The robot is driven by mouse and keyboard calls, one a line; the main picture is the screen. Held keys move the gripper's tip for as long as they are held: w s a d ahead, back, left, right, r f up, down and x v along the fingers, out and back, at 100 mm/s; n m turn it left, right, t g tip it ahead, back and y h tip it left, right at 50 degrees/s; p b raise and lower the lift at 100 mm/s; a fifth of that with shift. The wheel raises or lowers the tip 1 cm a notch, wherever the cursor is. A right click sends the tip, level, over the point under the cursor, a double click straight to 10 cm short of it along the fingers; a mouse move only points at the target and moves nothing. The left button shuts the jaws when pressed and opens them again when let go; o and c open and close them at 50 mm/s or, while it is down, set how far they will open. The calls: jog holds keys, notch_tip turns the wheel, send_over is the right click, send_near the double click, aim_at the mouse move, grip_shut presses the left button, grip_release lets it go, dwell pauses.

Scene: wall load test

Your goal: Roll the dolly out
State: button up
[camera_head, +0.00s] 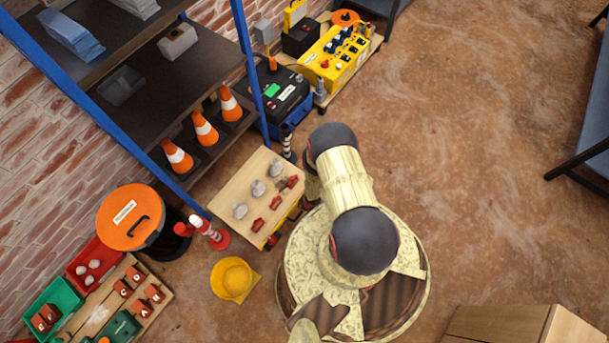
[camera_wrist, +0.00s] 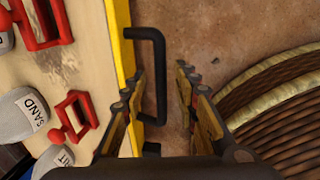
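The dolly is a wooden board (camera_head: 234,210) with a yellow edge, low on the floor beside the shelf. Grey bags and red-framed pieces lie on it. In the wrist view its pale top (camera_wrist: 88,75) fills the left side, and a black bar handle (camera_wrist: 157,75) stands out from its yellow edge. My gripper (camera_wrist: 162,85) is open, with one finger on each side of the handle. A gap shows between the right finger and the handle; I cannot tell whether the left finger touches it. My arm hides the gripper in the head view.
A blue shelf (camera_head: 165,95) with orange cones stands behind the dolly. A yellow bucket (camera_head: 234,279), a red-and-white post (camera_head: 210,233) and an orange-lidded drum (camera_head: 130,216) are to the left. Open brown floor (camera_head: 480,150) lies to the right; a wooden box (camera_head: 500,323) is at the bottom right.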

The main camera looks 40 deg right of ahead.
jog(key=shift+r, duration=0.1)
notch_tip(320, 180, up, 12)
jog(key=s, duration=0.2)
jog(key=shift+d+f, duration=0.2)
jog(key=shift+d, duration=0.15)
dwell(0.3)
dwell(0.6)
